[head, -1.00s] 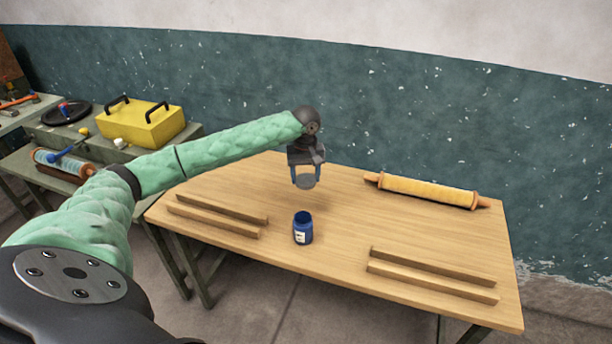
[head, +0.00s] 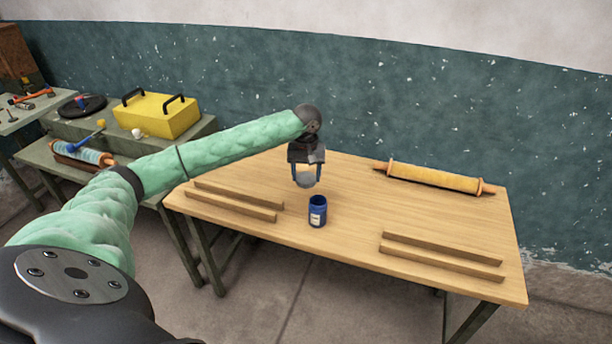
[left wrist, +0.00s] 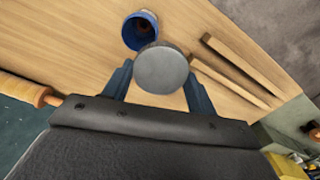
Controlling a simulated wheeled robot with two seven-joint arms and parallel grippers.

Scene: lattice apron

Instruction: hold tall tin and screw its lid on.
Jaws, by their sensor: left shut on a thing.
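The tall tin (head: 318,214) is dark blue with a pale label. It stands upright and open on the wooden table, and in the left wrist view (left wrist: 135,36) its round mouth shows a brownish inside. My left gripper (head: 307,178) is shut on the lid (head: 306,180), a flat grey disc held level between the two blue fingers. The lid also shows in the left wrist view (left wrist: 162,69), partly overlapping the tin. The lid is above the table and apart from the tin, up and to its left in the head view. My right gripper is not in view.
The table (head: 350,185) has a pair of wooden strips at left (head: 235,202) and another at right (head: 440,255). A rolling pin (head: 435,178) lies at the back edge. A yellow box (head: 157,115) stands on a side bench. The table around the tin is clear.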

